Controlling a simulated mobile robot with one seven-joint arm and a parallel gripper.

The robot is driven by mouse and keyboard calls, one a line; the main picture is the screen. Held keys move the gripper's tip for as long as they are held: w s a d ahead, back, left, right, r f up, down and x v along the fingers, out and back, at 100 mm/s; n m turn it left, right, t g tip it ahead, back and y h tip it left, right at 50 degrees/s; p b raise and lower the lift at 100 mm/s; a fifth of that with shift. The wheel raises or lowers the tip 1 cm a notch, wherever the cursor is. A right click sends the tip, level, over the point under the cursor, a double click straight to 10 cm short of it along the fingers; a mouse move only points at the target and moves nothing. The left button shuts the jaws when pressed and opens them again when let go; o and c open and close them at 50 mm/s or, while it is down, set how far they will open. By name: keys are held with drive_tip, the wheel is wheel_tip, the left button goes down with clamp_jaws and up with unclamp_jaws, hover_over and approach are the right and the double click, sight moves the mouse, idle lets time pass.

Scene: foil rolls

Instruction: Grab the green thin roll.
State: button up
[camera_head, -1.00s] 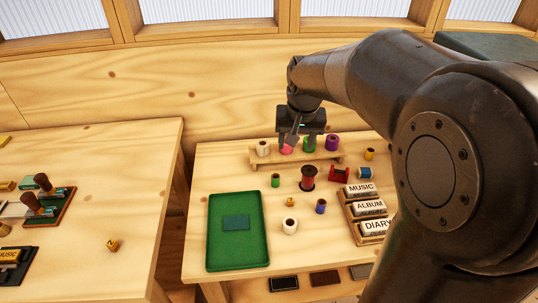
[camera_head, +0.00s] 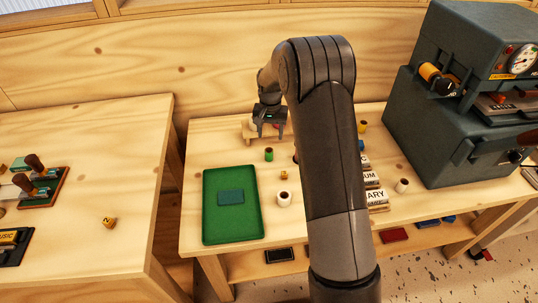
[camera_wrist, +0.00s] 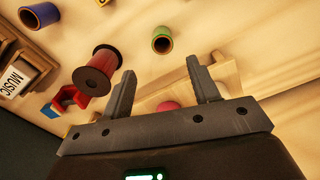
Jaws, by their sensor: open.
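A small green roll (camera_head: 269,154) stands upright on the table, in front of the low wooden rack (camera_head: 248,132). In the wrist view, the green roll (camera_wrist: 163,40) shows its brown hollow end, just beyond the gap between my fingertips and apart from them. My gripper (camera_head: 270,134) is open and empty, over the rack behind the green roll. The fingers also show in the wrist view (camera_wrist: 160,70). A pink roll (camera_wrist: 168,106) shows low between the finger bases. Other rolls on the rack are hidden by my arm.
A red spool (camera_wrist: 103,60) stands near the green roll. A white roll (camera_head: 284,198), a small yellow roll (camera_head: 284,174) and a green tray (camera_head: 212,232) are in front. Label blocks (camera_head: 374,196) and a dark machine (camera_head: 440,130) are at right.

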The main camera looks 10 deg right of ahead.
sight(269, 154)
drive_tip(key=f, duration=1)
drive_tip(key=shift+a+f, duration=0.2)
drive_tip(key=shift+a, duration=0.05)
drive_tip(key=shift+c, duration=0.3)
drive_tip(key=c, duration=1)
drive_tip(key=shift+o, duration=0.2)
drive_tip(key=shift+r, duration=0.1)
